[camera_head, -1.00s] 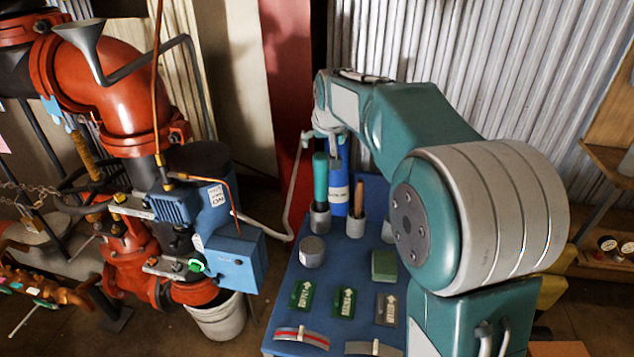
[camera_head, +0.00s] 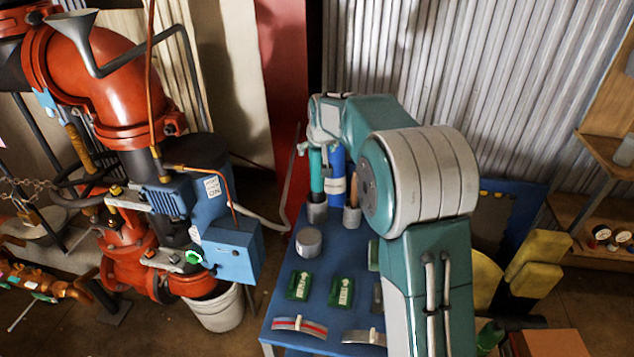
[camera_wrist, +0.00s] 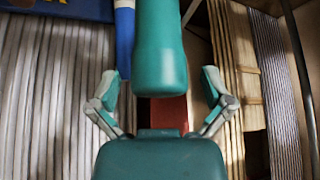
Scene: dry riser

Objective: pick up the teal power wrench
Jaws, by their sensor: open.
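The teal power wrench (camera_head: 316,172) stands upright in a grey cup (camera_head: 317,213) at the back left of the blue table. In the wrist view a thick, rounded teal body, which looks like the wrench (camera_wrist: 160,50), reaches down from the top edge between my fingers. My gripper (camera_wrist: 160,92) is open, with one finger on each side of it and visible gaps to both.
A blue cylinder (camera_head: 335,175) stands close beside the wrench. A second cup (camera_head: 352,216) holds a brown-handled tool. The blue table (camera_head: 275,322) also carries a grey round tin (camera_head: 309,241) and green labelled blocks (camera_head: 341,291). Red piping (camera_head: 95,90) with a blue box fills the left.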

